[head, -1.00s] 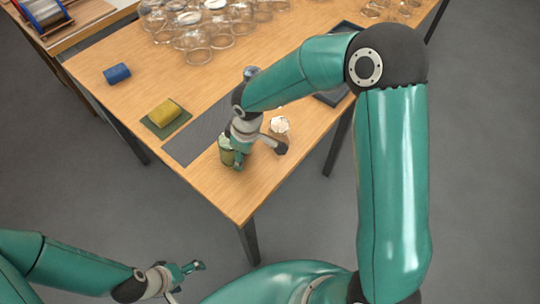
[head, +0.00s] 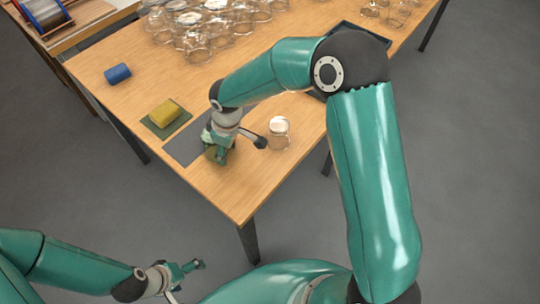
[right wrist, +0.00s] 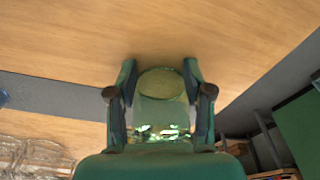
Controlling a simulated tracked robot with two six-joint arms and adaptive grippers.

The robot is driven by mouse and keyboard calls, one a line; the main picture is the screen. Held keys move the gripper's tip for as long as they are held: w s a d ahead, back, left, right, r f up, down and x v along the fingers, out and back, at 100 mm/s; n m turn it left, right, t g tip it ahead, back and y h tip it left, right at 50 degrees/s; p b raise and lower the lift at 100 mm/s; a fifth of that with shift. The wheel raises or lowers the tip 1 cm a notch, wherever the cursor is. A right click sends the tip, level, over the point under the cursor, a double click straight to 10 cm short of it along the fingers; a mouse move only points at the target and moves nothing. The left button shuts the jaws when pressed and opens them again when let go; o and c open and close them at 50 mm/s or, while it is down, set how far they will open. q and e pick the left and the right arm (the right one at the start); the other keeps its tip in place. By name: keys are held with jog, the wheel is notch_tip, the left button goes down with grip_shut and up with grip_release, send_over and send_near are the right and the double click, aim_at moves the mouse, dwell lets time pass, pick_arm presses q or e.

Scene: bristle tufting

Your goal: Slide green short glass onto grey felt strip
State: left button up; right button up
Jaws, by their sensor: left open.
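The green short glass (head: 212,154) is near the front end of the grey felt strip (head: 184,151), at its right edge in the head view. My right gripper (right wrist: 162,100) is shut on the glass, one finger on each side. The glass (right wrist: 160,84) also shows between the fingers in the right wrist view, and the strip (right wrist: 60,93) runs in from the left there. Whether its base rests on felt or wood is hidden. My left gripper (head: 192,267) is open and empty, off the table at the lower left.
A clear glass with a white top (head: 279,130) stands right of my right gripper. Several clear glasses (head: 196,45) crowd the back. The table's front corner is clear.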

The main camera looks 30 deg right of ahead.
aim_at(200, 146)
jog(key=shift+w+a+p, duration=0.45)
jog(key=shift+w+a, duration=1)
jog(key=shift+w, duration=0.15)
jog(key=shift+w+a+p, duration=0.4)
jog(key=shift+w+a, duration=1)
jog(key=shift+w, duration=0.15)
jog(key=shift+s+d+r, duration=1.05)
jog(key=shift+s+d, duration=0.05)
jog(key=shift+s, duration=0.05)
notch_tip(200, 146, up, 12)
jog(key=p, duration=0.7)
jog(key=shift+p, duration=0.3)
jog(key=shift+f, duration=0.1)
jog(key=shift+s, duration=0.15)
